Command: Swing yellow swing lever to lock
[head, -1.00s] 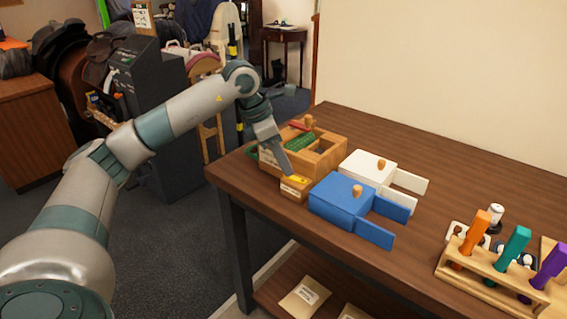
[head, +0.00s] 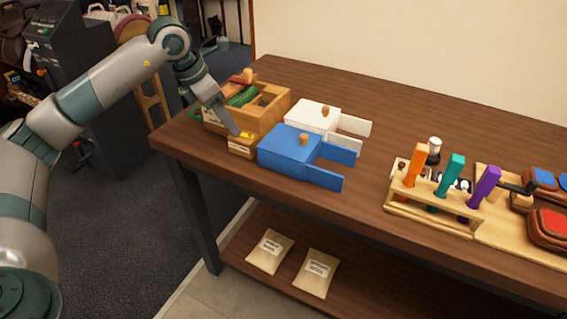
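My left gripper (head: 235,131) reaches down from the left, its tip at a small wooden box (head: 241,149) near the table's left front edge. A small yellow piece (head: 247,135) shows on top of this box, right beside the fingertips. I cannot tell whether it is the yellow swing lever; no other yellow lever shows clearly. The fingers show as one narrow grey wedge, so I cannot tell whether they are open or touching the yellow piece. My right gripper is not in view.
A blue box (head: 287,150) with open flaps stands just right of the small box. A white box (head: 311,116) and a wooden caddy (head: 270,108) stand behind. A rack with orange, teal and purple handles (head: 430,218) is at right. The back middle of the table is clear.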

